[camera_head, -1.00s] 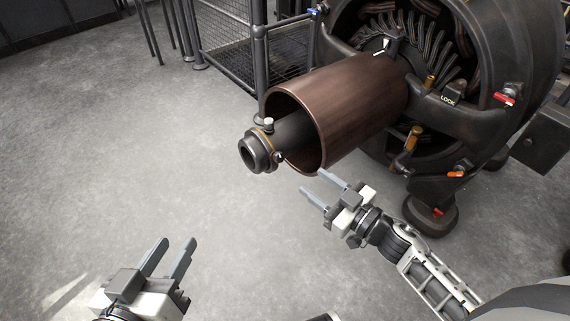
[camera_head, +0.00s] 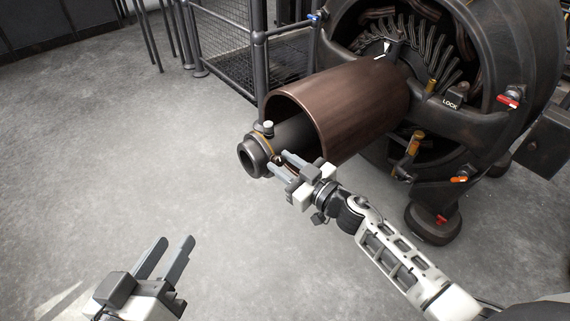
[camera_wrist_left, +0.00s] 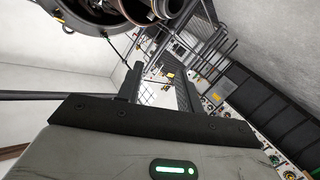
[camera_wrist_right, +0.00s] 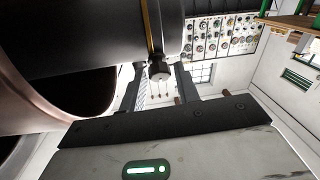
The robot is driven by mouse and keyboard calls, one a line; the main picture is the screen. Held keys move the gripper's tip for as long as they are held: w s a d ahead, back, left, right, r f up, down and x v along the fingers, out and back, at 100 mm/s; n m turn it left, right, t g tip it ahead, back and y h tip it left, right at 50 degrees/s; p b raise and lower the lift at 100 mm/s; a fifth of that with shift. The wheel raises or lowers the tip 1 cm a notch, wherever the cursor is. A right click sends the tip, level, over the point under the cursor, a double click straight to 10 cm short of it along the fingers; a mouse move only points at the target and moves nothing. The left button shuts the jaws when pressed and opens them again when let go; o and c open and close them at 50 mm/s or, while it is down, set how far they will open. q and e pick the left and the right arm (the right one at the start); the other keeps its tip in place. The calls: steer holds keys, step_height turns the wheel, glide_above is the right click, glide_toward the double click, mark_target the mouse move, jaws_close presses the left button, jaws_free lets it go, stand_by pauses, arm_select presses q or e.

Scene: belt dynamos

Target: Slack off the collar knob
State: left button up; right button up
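The dark shaft end (camera_head: 246,158) sticks out of a brown cylinder (camera_head: 345,105). It carries a collar with a thin yellow band (camera_head: 264,143). A pale-topped knob (camera_head: 268,128) stands on top of the collar. A dark knob (camera_wrist_right: 159,70) on the collar's side hangs below the band in the right wrist view. My right gripper (camera_head: 279,161) is at this side knob, its fingers apart on either side of it; contact is not clear. My left gripper (camera_head: 176,241) is open and empty, low at the left, well away from the collar.
The large dark machine housing (camera_head: 480,150) stands at the right, with a LOCK label and red and orange levers. A wire mesh cage (camera_head: 225,50) stands behind. The grey floor (camera_head: 120,150) at left is clear.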

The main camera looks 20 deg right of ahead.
jaws_close()
